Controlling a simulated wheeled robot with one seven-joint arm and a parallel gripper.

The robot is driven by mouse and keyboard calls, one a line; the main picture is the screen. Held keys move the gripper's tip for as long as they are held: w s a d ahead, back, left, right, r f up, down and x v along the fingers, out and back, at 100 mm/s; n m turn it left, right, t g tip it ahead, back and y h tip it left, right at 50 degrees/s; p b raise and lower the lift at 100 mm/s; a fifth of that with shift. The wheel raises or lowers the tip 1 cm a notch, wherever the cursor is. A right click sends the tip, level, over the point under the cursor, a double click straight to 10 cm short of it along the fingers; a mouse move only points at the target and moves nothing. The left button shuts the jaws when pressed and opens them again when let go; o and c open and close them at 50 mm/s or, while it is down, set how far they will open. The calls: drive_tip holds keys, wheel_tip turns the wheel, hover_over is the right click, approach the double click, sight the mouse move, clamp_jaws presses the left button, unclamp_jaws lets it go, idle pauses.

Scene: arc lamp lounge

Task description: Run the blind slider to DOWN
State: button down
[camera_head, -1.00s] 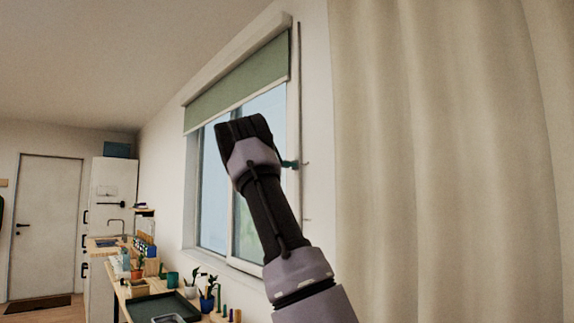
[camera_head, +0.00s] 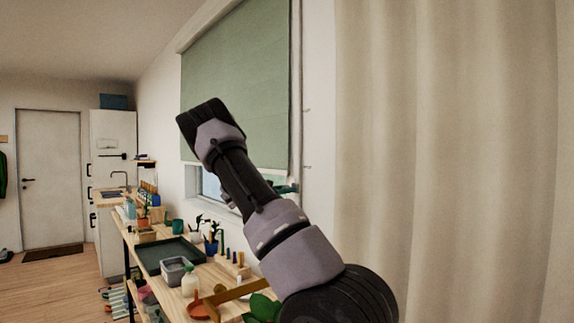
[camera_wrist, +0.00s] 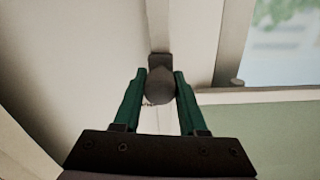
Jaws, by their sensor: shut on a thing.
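The green blind (camera_head: 235,90) covers most of the window in the head view, with a strip of glass (camera_head: 210,185) bare below it. In the wrist view part of the blind (camera_wrist: 265,130) shows at lower right. The slider knob (camera_wrist: 159,86), dark and rounded, sits between the two green fingers of my gripper (camera_wrist: 160,78), which is shut on it. In the head view only a green bit of my gripper (camera_head: 286,188) shows at the right window edge; my arm hides part of the blind's lower half. No DOWN mark is readable.
A wooden bench (camera_head: 222,268) with a dark tray (camera_head: 168,256), a grey tub (camera_head: 177,270), plants and bottles stands below the window. A beige curtain (camera_head: 440,160) hangs at the right. Open floor (camera_head: 55,285) lies at left.

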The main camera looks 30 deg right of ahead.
wheel_tip(320, 180, down, 14)
drive_tip(key=shift+f, duration=0.15)
drive_tip(key=shift+s+f, duration=0.1)
drive_tip(key=c, duration=0.6)
unclamp_jaws()
drive_tip(key=shift+o, duration=0.8)
drive_tip(key=s+a, duration=0.1)
drive_tip(key=a, duration=0.9)
drive_tip(key=shift+a, duration=0.35)
